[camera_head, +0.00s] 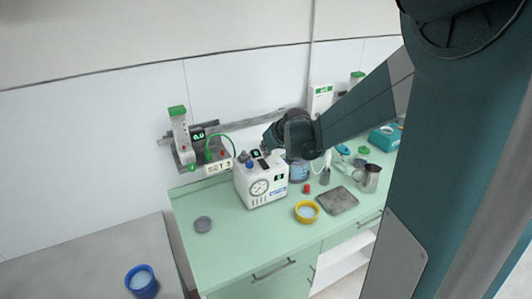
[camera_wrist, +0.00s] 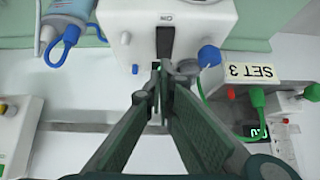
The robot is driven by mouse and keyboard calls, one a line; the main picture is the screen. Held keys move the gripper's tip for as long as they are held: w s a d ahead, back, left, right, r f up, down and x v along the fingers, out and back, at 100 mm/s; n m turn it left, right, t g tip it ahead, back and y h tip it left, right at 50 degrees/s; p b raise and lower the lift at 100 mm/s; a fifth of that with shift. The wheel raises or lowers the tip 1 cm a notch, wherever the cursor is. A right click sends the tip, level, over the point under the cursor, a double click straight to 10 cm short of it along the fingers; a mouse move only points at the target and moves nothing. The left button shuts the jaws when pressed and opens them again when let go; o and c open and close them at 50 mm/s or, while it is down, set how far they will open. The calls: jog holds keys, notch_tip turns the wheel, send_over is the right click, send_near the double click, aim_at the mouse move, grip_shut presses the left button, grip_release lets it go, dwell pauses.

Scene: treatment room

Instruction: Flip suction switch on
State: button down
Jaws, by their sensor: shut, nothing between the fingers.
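The suction unit (camera_head: 262,188) is a white box with a round gauge on its front, standing on the green counter. In the wrist view the white top of the unit (camera_wrist: 120,22) shows a dark rocker-like switch (camera_wrist: 165,42) with a small label beside it. My gripper (camera_wrist: 166,74) is shut and empty, its fingertips close to the near end of the switch. I cannot tell whether they touch it. In the head view my gripper (camera_head: 268,147) is above the unit's top, partly hidden by my wrist. The switch's position is unclear.
A clear bottle with a blue cap loop (camera_wrist: 66,38) stands beside the unit. A SET 3 label (camera_wrist: 251,72) marks the wall rail area. A yellow bowl (camera_head: 307,212) and grey tray (camera_head: 338,200) lie in front.

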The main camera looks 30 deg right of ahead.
jog(key=shift+s+r, duration=0.15)
jog(key=shift+r, duration=0.65)
jog(key=s+r, duration=0.5)
jog(key=s, duration=0.3)
jog(key=shift+r, duration=0.25)
jog(key=s+a+f+b, duration=0.3)
jog(key=s+a, duration=0.7)
jog(key=s, duration=0.3)
jog(key=s+a+f+g+b, duration=0.1)
jog(key=s+a+f+b, duration=0.2)
jog(key=s+a, duration=0.8)
jog(key=shift+s+f, duration=0.35)
jog(key=shift+s, duration=0.9)
jog(key=c, duration=3.2)
grip_release()
